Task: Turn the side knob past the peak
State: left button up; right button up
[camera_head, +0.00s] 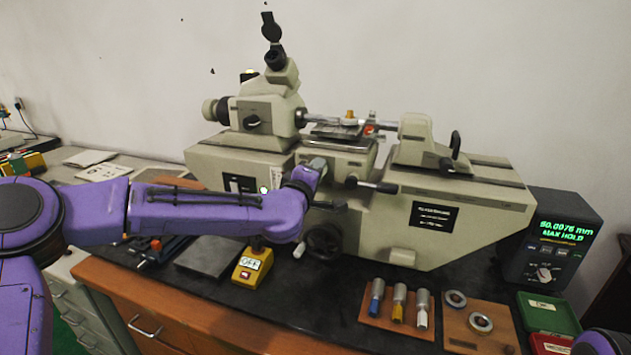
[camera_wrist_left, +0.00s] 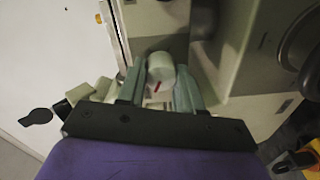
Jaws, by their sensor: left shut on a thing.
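The side knob is a pale round cylinder with a red mark (camera_wrist_left: 161,68), seen in the left wrist view between the grey-green fingers of my left gripper (camera_wrist_left: 160,88). The gripper is shut on it. In the head view my left gripper (camera_head: 318,166) is against the front of the beige measuring machine (camera_head: 455,215), below its small stage. The knob is hidden there by my wrist. The dark display box (camera_head: 552,240) at right reads about 50.0076 mm with MAX HOLD below. My right gripper is not in view; only a bit of purple arm shows at bottom right.
Black levers (camera_head: 373,186) and a handwheel (camera_head: 323,241) stick out close to my left wrist. A yellow box (camera_head: 251,268) stands below my forearm. Several cylinders on a wooden board (camera_head: 372,318), metal rings (camera_head: 480,323) and a green case (camera_head: 546,312) lie along the bench front.

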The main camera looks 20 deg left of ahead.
pick_arm(q)
jog(key=shift+f+n+b, duration=0.15)
jog(key=shift+n+b, duration=1.75)
jog(key=shift+n, duration=0.9)
jog(key=o, duration=1)
jog(key=shift+o, duration=0.2)
